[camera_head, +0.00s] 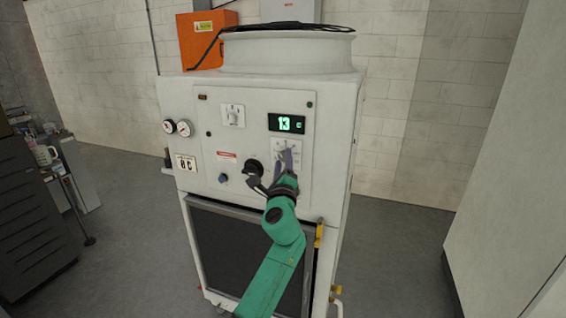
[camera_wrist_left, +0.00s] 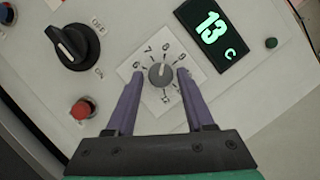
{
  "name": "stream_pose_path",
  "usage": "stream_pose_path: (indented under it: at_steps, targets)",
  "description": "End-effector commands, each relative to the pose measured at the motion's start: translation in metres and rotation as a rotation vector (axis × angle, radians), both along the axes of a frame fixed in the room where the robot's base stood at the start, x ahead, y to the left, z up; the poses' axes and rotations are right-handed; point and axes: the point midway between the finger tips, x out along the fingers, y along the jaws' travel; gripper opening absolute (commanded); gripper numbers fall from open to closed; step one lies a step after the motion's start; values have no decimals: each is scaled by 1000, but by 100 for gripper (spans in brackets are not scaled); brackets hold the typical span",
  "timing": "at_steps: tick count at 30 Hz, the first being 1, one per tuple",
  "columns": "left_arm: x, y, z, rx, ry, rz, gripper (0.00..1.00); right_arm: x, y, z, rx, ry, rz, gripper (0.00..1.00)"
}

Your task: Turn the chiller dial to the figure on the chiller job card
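The chiller dial (camera_wrist_left: 160,74) is a small grey round knob on a white numbered plate in the left wrist view; figures from about 6 to 9 show around its top, and its exact setting is hard to read. My left gripper (camera_wrist_left: 160,80) is open, its purple fingers on either side of the knob with gaps. In the head view the left gripper (camera_head: 286,160) covers most of the dial plate (camera_head: 284,145). The green display (camera_head: 286,123) reads 13 C. My right gripper is out of view.
A black rotary switch (camera_wrist_left: 76,46) and a red button (camera_wrist_left: 82,109) sit left of the dial. Two gauges (camera_head: 178,127) are on the chiller's upper left. A cluttered bench (camera_head: 62,170) stands far left; floor to the chiller's right is clear.

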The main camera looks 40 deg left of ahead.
Motion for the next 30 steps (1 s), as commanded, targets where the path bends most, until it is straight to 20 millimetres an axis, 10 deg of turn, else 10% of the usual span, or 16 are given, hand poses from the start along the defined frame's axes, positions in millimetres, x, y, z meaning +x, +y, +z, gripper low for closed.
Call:
stream_pose_path:
  at_steps: [14, 30]
  targets:
    - [-9, -8, -4, 2, 0, -2, 69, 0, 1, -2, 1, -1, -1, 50]
    - [-108, -85, -33, -1, 1, 0, 69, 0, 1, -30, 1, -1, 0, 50]
